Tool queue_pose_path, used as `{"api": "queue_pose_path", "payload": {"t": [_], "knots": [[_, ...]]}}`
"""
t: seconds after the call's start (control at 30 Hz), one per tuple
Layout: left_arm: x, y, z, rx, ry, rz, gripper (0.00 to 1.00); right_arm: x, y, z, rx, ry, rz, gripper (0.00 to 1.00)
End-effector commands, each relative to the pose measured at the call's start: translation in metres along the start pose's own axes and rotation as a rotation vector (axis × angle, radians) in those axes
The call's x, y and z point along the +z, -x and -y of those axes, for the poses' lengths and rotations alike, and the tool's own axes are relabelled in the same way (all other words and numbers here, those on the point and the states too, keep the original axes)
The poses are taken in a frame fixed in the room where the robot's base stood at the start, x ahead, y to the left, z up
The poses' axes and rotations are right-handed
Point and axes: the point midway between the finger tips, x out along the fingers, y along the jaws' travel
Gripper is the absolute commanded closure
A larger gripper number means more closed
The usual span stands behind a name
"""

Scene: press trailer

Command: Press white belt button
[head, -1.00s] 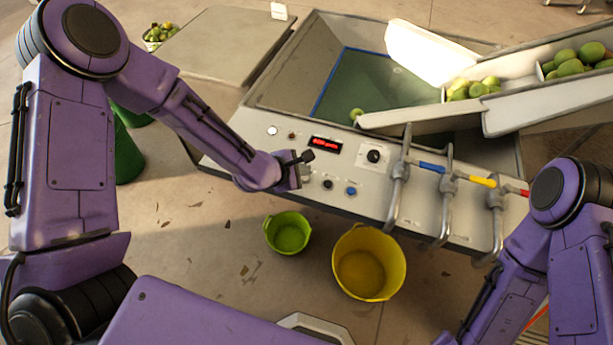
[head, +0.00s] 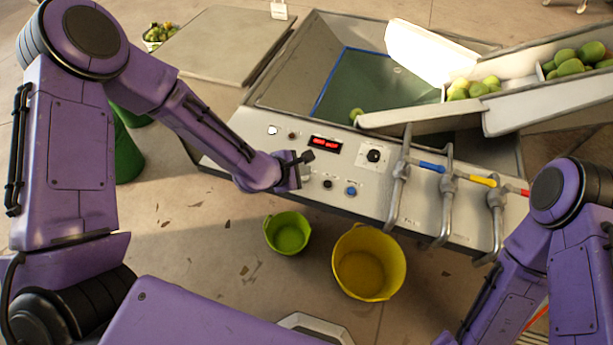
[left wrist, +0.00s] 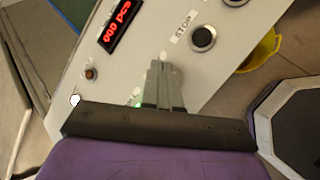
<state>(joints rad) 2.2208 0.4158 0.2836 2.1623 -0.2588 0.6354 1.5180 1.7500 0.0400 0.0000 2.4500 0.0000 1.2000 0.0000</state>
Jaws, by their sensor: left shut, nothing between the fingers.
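A white button (head: 272,130) sits at the upper left of the sloping control panel (head: 235,122). It also shows at the left edge of the panel in the left wrist view (left wrist: 75,100). My left gripper (head: 304,172) is over the middle of the panel, to the right of and below the white button, apart from it. In the left wrist view its fingers (left wrist: 161,65) are together and empty, pointing at the panel near the STOP label. A green-lit spot (left wrist: 136,99) is partly hidden behind the fingers. My right gripper is out of view.
A red display (head: 325,144), a brown button (head: 292,135), a black STOP button (left wrist: 203,38) and a blue button (head: 351,191) are on the panel. Pipes with coloured handles (head: 432,167) stand at right. A green bucket (head: 288,233) and yellow bucket (head: 369,262) stand below.

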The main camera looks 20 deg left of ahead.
Motion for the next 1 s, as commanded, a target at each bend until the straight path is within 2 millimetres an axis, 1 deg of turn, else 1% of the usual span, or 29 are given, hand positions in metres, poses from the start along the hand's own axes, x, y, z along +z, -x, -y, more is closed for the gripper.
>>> {"api": "queue_pose_path", "payload": {"t": [0.13,1.0], "knots": [[-0.0033,-0.0045,0.003,0.001,0.0,0.0,1.0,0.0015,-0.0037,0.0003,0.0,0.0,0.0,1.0],[-0.0065,-0.0088,0.0062,0.0,0.0,0.0,1.0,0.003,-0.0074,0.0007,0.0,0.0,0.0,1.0]]}}
